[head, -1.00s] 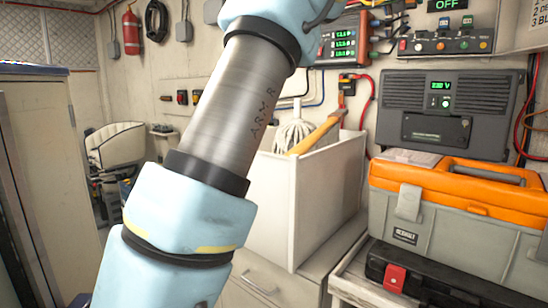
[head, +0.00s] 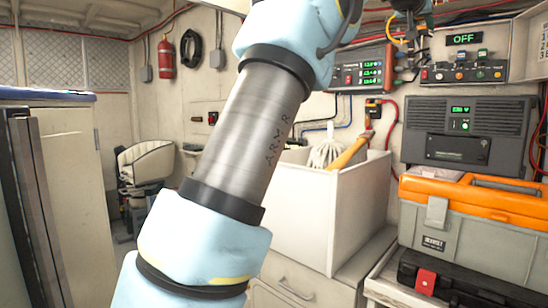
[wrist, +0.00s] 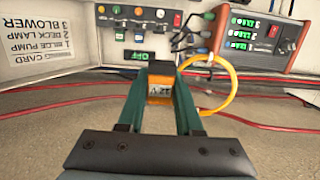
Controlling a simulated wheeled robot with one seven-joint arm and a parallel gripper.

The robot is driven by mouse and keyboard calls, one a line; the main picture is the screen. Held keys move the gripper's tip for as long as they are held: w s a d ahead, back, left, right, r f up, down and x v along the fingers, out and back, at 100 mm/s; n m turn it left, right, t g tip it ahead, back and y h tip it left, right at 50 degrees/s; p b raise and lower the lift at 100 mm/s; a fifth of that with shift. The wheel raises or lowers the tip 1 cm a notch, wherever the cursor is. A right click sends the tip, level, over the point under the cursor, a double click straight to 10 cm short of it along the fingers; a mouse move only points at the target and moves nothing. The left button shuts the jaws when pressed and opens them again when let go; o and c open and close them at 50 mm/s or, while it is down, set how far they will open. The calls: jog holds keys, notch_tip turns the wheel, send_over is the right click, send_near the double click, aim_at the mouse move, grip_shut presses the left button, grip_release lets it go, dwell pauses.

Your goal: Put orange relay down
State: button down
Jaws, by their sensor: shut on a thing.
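The orange relay (wrist: 160,90) has a dark end and a pale label reading "12 V" in the wrist view. It sits between the two green fingers of my gripper (wrist: 161,84), which is shut on it. A yellow-orange loop (wrist: 232,88) shows just right of the relay; I cannot tell whether it is attached. In the head view, my gripper is at the top edge, mostly cut off, in front of the wall near the switch panel. The relay is not clear there.
The switch panel (head: 463,73) reads OFF, beside a meter box (head: 360,72) with green digits. Below are a white bin (head: 300,205) holding a mop and a wooden handle, a grey wall unit (head: 425,118), and an orange-lidded toolbox (head: 465,235). Red and blue cables cross the wall.

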jog(key=shift+w+f, duration=0.15)
jog(key=shift+f, duration=0.35)
jog(key=shift+a+f, duration=0.35)
jog(key=shift+a, duration=0.1)
jog(key=s+a+f+n+t+y, duration=0.1)
jog(key=a+f+n+y, duration=0.2)
jog(key=a+f, duration=1.3)
jog(key=s+a+f+n+t+y, duration=0.1)
jog(key=a+f+y, duration=0.3)
jog(key=a+f, duration=1.3)
jog(key=s+a+f+n+t+y, duration=0.1)
jog(key=s+a+f+n+y, duration=0.2)
jog(key=a+f, duration=1.4)
notch_tip(320, 180, down, 25)
jog(key=shift+s+n+t+y, duration=0.25)
jog(key=shift+n+t+y, duration=0.2)
jog(key=shift+n, duration=0.35)
jog(key=f+b, duration=0.2)
jog(key=b, duration=0.1)
jog(key=shift+w+d+f, duration=0.15)
jog(key=shift+w+f, duration=0.05)
jog(key=shift+f, duration=0.05)
